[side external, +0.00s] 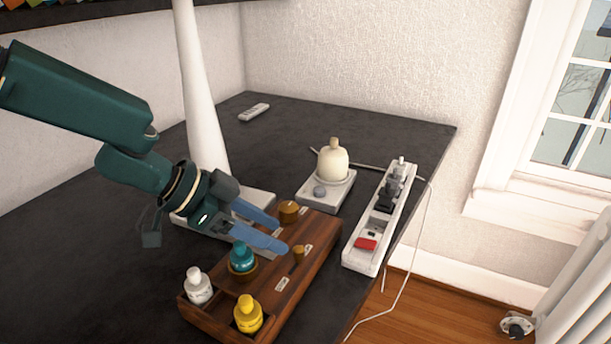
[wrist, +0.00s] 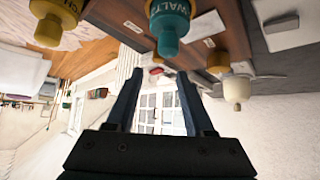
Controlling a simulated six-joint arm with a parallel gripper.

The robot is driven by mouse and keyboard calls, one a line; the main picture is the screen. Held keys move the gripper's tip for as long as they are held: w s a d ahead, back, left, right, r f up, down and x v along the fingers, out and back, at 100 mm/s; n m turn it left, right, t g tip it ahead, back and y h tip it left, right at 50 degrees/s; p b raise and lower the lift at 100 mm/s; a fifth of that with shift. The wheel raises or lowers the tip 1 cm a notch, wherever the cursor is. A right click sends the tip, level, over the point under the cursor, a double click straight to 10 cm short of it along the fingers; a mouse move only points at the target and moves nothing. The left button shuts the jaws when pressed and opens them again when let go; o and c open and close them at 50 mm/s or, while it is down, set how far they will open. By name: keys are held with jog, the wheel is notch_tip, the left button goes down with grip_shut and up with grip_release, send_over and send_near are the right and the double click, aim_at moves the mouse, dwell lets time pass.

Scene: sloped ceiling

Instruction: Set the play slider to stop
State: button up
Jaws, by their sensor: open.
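A dark wooden box (side external: 318,240) stands on the desk. A small brass-coloured knob (side external: 298,252) stands up from its top between small pale label plates; it looks like the play slider, but the labels are too small to read. My gripper (side external: 281,235) is open and empty, its two blue fingers reaching over the box. The fingertips are close to the small knob, on its left; I cannot tell whether they touch it. A rounder wooden knob (side external: 289,209) sits farther back on the box. In the wrist view my open fingers (wrist: 160,76) have nothing between them.
A white power strip (side external: 360,258) lies right of the box. A cream jar (side external: 333,163) on a white base stands behind.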

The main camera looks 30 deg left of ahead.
aim_at(297, 249)
jog(key=shift+d+f, duration=0.2)
jog(key=shift+f, duration=0.15)
jog(key=shift+x, duration=2.35)
grip_shut()
